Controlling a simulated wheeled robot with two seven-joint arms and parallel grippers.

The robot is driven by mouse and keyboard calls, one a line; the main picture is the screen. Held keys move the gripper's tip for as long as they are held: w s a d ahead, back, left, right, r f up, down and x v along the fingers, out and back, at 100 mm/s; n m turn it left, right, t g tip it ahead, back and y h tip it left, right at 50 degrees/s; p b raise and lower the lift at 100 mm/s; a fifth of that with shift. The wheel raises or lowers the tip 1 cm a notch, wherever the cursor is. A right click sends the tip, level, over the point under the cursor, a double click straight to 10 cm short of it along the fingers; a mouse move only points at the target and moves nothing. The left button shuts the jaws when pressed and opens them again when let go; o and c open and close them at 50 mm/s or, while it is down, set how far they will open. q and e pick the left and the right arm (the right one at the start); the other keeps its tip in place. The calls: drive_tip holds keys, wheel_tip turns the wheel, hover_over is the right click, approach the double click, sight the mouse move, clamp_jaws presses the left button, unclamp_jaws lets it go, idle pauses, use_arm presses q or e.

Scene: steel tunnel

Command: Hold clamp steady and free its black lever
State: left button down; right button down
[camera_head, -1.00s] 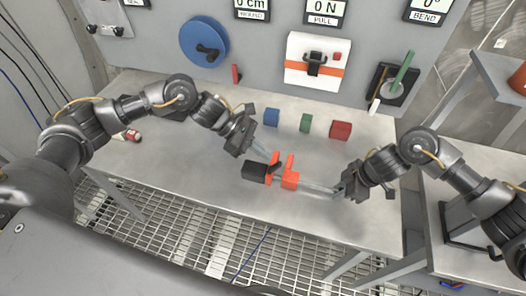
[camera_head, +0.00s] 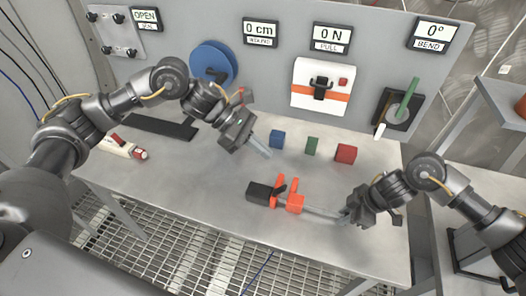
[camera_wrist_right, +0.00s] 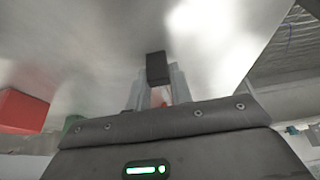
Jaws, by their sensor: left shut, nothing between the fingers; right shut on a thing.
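The clamp lies on the steel bench, with a black block-like end (camera_head: 259,193) at left and orange jaws (camera_head: 295,203) at right. A small dark piece, perhaps the black lever, shows between the orange parts; its exact position is too small to tell. My right gripper (camera_head: 308,208) reaches in from the right and is shut on the clamp's orange part. In the right wrist view the black end (camera_wrist_right: 158,68) shows beyond my right fingers (camera_wrist_right: 158,88), with a little orange between them. My left gripper (camera_head: 265,152) is shut and empty, above and behind the clamp, apart from it.
Blue (camera_head: 277,139), green (camera_head: 312,146) and red (camera_head: 346,153) blocks stand behind the clamp. A red-and-white tool (camera_head: 122,147) and a dark strip (camera_head: 160,126) lie at left. The panel (camera_head: 275,70) rises behind. The bench in front of the clamp is clear.

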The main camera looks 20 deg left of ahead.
drive_tip(key=c, duration=1.2)
unclamp_jaws()
drive_tip(key=shift+o, duration=0.2)
